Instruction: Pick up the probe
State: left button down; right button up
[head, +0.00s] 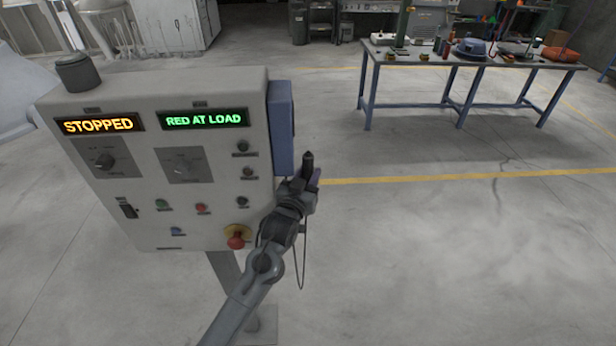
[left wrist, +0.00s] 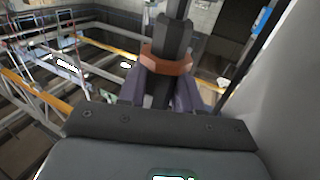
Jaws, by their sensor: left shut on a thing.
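The probe (head: 308,160) is a dark, slim tool standing roughly upright beside the right side of the control box. In the left wrist view the probe (left wrist: 174,38) is dark with a copper-coloured collar, and it stands between two purplish fingers. My left gripper (head: 306,181) is shut on it; the fingers also show in the left wrist view (left wrist: 160,90). A thin dark cable (head: 304,255) hangs in a loop below the gripper. The probe's lower part is hidden by the gripper. My right gripper is not in view.
The control box (head: 140,225) has displays reading "STOPPED" and "RED AT LOAD", knobs, buttons and a red mushroom button (head: 236,241). A blue unit (head: 282,125) is on its right side, close to my gripper. A workbench (head: 470,62) stands behind; the floor at right is clear.

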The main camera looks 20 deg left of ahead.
pick_arm(q)
jog(key=s+f+m+t+b, duration=0.1)
jog(key=b, duration=0.1)
jog(key=d+f+t+b, duration=0.1)
jog(key=b, duration=0.1)
jog(key=shift+s+m+b, duration=0.3)
jog(key=shift+s+m, duration=0.05)
jog(key=shift+m, duration=0.05)
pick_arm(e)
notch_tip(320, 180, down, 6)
pick_arm(q)
jog(key=shift+t, duration=0.4)
jog(key=r+p, duration=0.2)
jog(key=s+r+p, duration=0.1)
jog(key=r+p, duration=0.1)
jog(key=d+r+p, duration=0.1)
jog(key=r+p, duration=0.1)
jog(key=r, duration=0.1)
jog(key=shift+s+p, duration=0.25)
jog(key=shift+p, duration=0.05)
jog(key=s+d+r+n+g+p, duration=0.1)
jog(key=s+d+p, duration=0.4)
jog(key=s+p, duration=0.3)
jog(key=s+d+n+g+p, duration=0.1)
jog(key=s+d+p, duration=0.5)
jog(key=s+p, duration=0.3)
jog(key=shift+s+r, duration=0.35)
jog(key=shift+s, duration=0.1)
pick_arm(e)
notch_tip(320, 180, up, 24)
